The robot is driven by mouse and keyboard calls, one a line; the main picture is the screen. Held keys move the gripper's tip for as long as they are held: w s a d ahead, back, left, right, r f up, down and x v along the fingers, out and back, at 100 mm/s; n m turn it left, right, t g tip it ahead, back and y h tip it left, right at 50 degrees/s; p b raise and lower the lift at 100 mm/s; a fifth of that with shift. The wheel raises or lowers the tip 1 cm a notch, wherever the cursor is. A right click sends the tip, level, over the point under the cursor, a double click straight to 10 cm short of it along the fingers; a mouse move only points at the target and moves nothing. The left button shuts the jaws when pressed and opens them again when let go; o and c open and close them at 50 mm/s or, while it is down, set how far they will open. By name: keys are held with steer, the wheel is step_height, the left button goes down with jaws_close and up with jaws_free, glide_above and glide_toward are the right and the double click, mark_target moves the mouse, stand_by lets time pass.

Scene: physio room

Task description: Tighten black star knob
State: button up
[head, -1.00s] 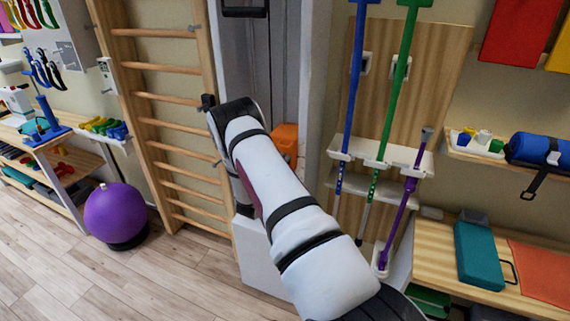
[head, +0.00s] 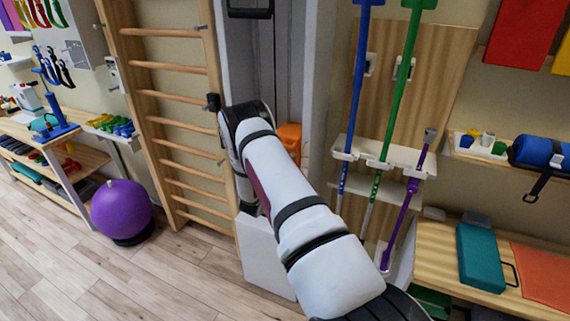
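A small black knob-like part (head: 213,102) sits at the right upright of the wooden wall bars, just left of the bend of my arm. It is too small to tell its star shape or how tight it is. My white arm reaches up from the lower right and bends in front of the grey column. My gripper is not visible; the end of the arm beyond the bend is hidden behind my own links.
Wooden wall bars (head: 180,107) stand left of my arm, with a purple ball (head: 121,209) on the floor. An orange part (head: 290,136) is right behind my arm. A rack (head: 405,155) holds blue, green and purple sticks. Open floor lies lower left.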

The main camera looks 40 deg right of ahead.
steer(key=shift+a, duration=0.1)
steer(key=v, duration=1.2)
steer(key=shift+f, duration=0.1)
stand_by(1.0)
